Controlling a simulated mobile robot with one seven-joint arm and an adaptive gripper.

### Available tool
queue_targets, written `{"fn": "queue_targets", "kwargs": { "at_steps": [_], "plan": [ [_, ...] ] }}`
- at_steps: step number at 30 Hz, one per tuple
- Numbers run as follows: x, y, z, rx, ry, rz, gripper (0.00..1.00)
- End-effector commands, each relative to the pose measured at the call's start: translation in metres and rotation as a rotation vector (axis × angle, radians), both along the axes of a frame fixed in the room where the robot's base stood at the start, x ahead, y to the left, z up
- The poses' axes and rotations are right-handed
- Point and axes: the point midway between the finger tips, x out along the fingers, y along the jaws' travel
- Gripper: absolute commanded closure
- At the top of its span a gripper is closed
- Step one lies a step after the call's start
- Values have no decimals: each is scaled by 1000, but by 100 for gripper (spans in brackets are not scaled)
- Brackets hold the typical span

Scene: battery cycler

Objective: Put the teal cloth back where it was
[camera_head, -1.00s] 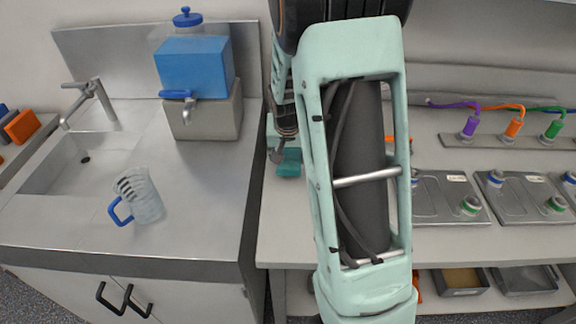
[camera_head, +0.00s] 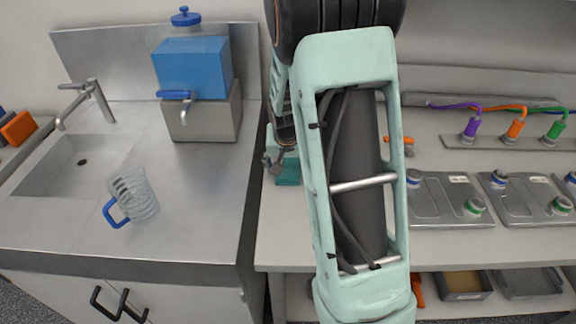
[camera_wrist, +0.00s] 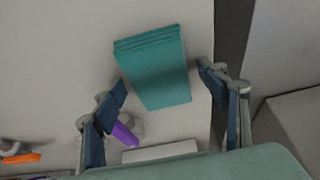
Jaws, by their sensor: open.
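The teal cloth (camera_wrist: 155,72) is folded into a flat, layered rectangle. In the wrist view it lies over the pale bench top, ahead of and between the two fingers of my gripper (camera_wrist: 162,80). The fingers are spread wide, with a gap to the cloth on each side. In the head view only part of the cloth (camera_head: 288,178) shows, near the bench's left edge, with my gripper (camera_head: 277,163) beside it. My arm hides the rest.
A purple connector (camera_wrist: 124,135) appears near the left finger in the wrist view. Battery trays (camera_head: 440,200) lie right of my arm.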

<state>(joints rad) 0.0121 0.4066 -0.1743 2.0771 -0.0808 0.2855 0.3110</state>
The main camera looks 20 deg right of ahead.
Motion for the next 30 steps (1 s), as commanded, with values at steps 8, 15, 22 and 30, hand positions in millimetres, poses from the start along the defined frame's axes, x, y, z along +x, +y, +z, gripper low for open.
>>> {"fn": "queue_targets", "kwargs": {
  "at_steps": [8,15,22,30],
  "plan": [
    [-4,2,18,-1,-4,0,33],
    [-19,9,60,0,-6,2,33],
    [-34,15,96,1,-3,1,33],
    [-42,18,114,0,-1,1,33]
  ]
}}
